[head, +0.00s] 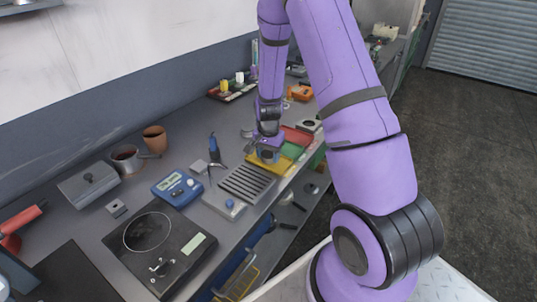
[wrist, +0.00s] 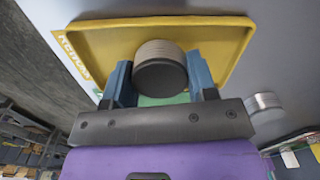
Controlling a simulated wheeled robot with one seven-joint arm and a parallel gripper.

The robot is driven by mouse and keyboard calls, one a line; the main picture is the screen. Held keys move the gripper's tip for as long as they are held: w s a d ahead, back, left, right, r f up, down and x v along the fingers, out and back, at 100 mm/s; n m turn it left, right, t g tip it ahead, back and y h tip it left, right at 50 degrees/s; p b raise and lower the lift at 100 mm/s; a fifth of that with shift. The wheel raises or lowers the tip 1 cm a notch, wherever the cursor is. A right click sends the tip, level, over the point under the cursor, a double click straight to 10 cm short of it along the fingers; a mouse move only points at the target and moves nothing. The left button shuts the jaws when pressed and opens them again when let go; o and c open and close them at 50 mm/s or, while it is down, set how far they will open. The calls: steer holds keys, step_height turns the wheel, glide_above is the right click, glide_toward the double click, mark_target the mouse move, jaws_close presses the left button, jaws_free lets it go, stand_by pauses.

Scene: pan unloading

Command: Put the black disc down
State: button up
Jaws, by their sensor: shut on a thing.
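My gripper (wrist: 160,82) is shut on the black disc (wrist: 160,77), a short round piece with a dark face and a pale ribbed side, held between two blue-grey fingers. The yellow tray (wrist: 105,40) lies behind the disc in the wrist view, with a lettered label on its left edge. In the head view my gripper (head: 268,153) is over the yellow tray (head: 281,168), and the disc cannot be made out there. I cannot tell whether the disc touches the tray floor.
A green tray (head: 293,151) and a red tray (head: 299,136) sit beside the yellow one. A slotted grey rack (head: 246,183) stands in front, near a blue meter (head: 176,187) and a black hotplate-like device (head: 160,248). A metal cylinder (wrist: 265,104) is close on the right in the wrist view.

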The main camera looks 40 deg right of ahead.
steer(key=o, duration=1)
steer(key=shift+f, duration=0.1)
step_height(320, 180, up, 12)
step_height(320, 180, up, 10)
steer(key=n+t, duration=0.1)
steer(key=n, duration=0.2)
glide_above(269, 153)
steer(key=s+a, duration=0.3)
steer(key=a, duration=0.1)
steer(key=shift+s+a+r+n+t, duration=0.7)
steer(key=shift+s+a+r+n, duration=0.85)
steer(key=shift+s+r, duration=1.8)
steer(key=shift+s+a+r+n+t, duration=0.7)
steer(key=shift+s+a+r+n, duration=1.2)
steer(key=shift+s, duration=2.6)
steer(key=shift+s+a+r+n+t, duration=0.7)
steer(key=shift+s+a+r+n, duration=0.5)
steer(key=shift+s+r, duration=2.3)
steer(key=shift+s+f, duration=0.4)
steer(key=shift+f, duration=0.05)
